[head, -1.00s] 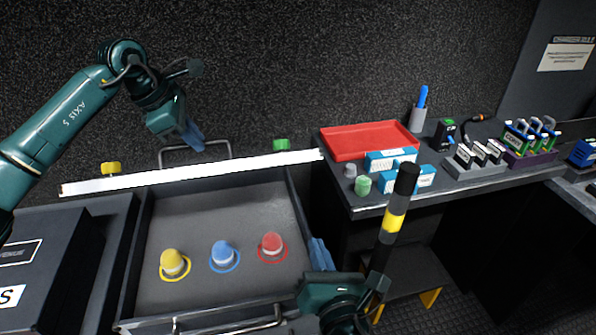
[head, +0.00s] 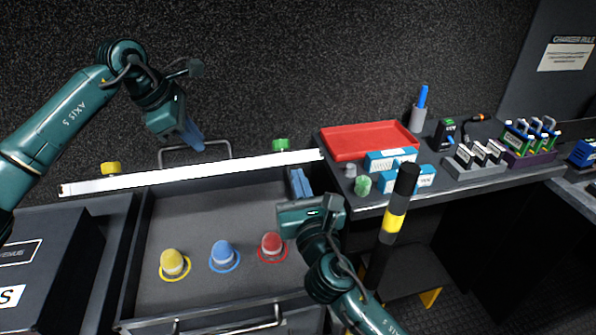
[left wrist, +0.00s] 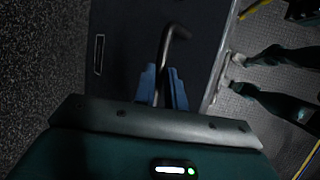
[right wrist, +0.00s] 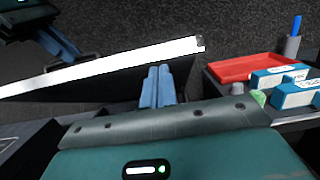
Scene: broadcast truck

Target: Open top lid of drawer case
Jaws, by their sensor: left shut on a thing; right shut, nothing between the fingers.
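The drawer case (head: 130,250) is open at the top, with its dark interior showing. Its lid stands raised at the back, with a white edge strip (head: 190,173) along its top. The lid's metal handle (head: 222,144) rises behind the strip. My left gripper (head: 194,140) is shut on this handle; the left wrist view shows the bent bar (left wrist: 172,42) between the blue fingers. My right gripper (head: 301,182) is shut and empty by the lid's right end. In the right wrist view its fingertips are just below the white strip (right wrist: 110,66); contact cannot be told.
Yellow (head: 173,262), blue (head: 223,253) and red (head: 271,246) domed pieces stand inside the case. A striped post (head: 396,215) rises right of my right arm. The counter at right holds a red tray (head: 368,140), blue boxes (head: 410,178) and a pen cup (head: 417,120).

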